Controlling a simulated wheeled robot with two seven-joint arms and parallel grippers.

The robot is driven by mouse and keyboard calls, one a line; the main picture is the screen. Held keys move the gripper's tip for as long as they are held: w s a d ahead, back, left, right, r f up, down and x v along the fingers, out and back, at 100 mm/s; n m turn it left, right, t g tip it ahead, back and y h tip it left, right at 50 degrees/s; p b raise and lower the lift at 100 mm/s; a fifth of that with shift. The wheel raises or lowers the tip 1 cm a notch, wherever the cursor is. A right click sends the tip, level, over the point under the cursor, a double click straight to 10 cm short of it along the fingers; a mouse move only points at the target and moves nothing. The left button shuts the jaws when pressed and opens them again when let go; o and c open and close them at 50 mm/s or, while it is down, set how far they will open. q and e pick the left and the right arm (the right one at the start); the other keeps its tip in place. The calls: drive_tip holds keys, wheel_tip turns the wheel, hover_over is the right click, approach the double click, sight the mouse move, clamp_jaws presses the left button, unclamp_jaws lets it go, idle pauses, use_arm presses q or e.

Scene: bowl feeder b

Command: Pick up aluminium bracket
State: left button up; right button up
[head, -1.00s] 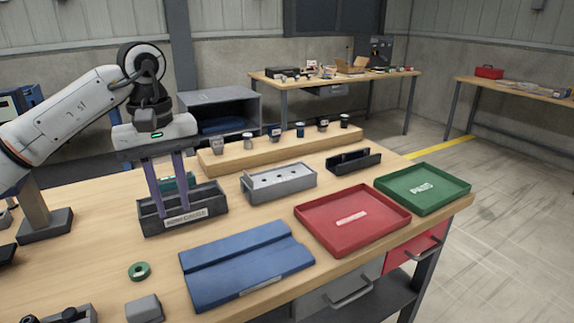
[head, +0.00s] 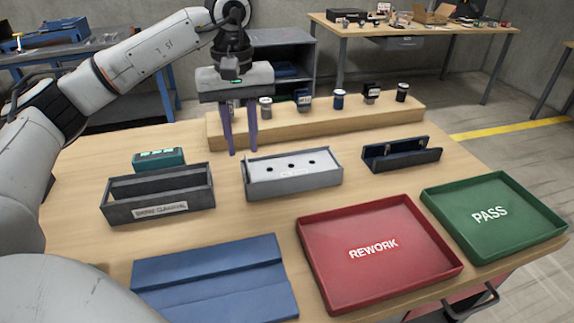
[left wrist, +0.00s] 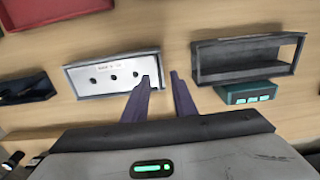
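I cannot pick out an aluminium bracket for certain. A grey open-topped holder (head: 293,192) contains a pale plate (head: 290,166) with three dark holes; it shows in the left wrist view too (left wrist: 112,93). My left gripper (head: 243,151) is open and empty, its two purple fingers pointing down at the holder's left end. In the left wrist view the fingertips (left wrist: 159,78) are apart, one overlapping the holder's end and the other beside it. Their height above the table is hard to tell. My right gripper is not in view.
A dark labelled tray (head: 157,211) and a teal box (head: 172,158) are left of the holder. A dark cradle (head: 402,156) is to its right. A wooden riser (head: 330,124) with several small parts stands behind. Red REWORK (head: 345,290) and green PASS (head: 522,239) trays and a blue mat (head: 212,285) are in front.

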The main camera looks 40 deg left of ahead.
sight(248, 165)
use_arm(q)
drive_tip(key=f, duration=0.5)
drive_tip(key=shift+w+d+f, duration=0.15)
drive_tip(key=shift+w+d, duration=0.05)
drive_tip(key=shift+w, duration=0.05)
clamp_jaws()
